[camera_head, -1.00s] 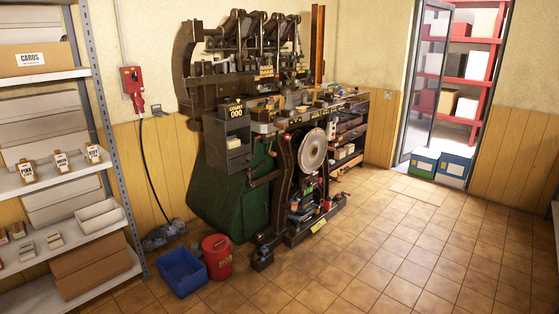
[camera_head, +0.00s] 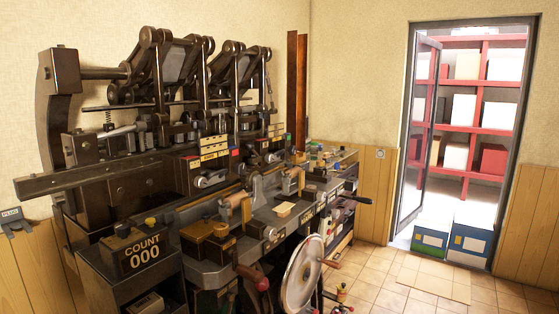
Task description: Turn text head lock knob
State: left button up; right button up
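The large dark press (camera_head: 115,195) fills the left and middle of the view. Its bench carries several small units with knobs, handles and labels. One silver knob (camera_head: 208,179) sits on a labelled dark block at the press's middle, and another silver knob (camera_head: 270,233) is on the bench's front edge. The labels are too small to read, so I cannot tell which knob is the text head lock knob. Neither of my grippers is in view.
A counter box reading COUNT 000 (camera_head: 140,250) stands at the near left. A large pale wheel (camera_head: 302,272) juts out at the front. Tiled floor (camera_head: 400,290) is clear to the right, before an open doorway with blue (camera_head: 468,243) and green-based boxes.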

aim_at(292, 149)
jog(key=i+u, duration=0.25)
jog(key=i+l+u, duration=0.4)
jog(key=l+u, duration=0.2)
jog(key=i+l+u, duration=0.25)
jog(key=l, duration=0.2)
jog(key=k, duration=0.1)
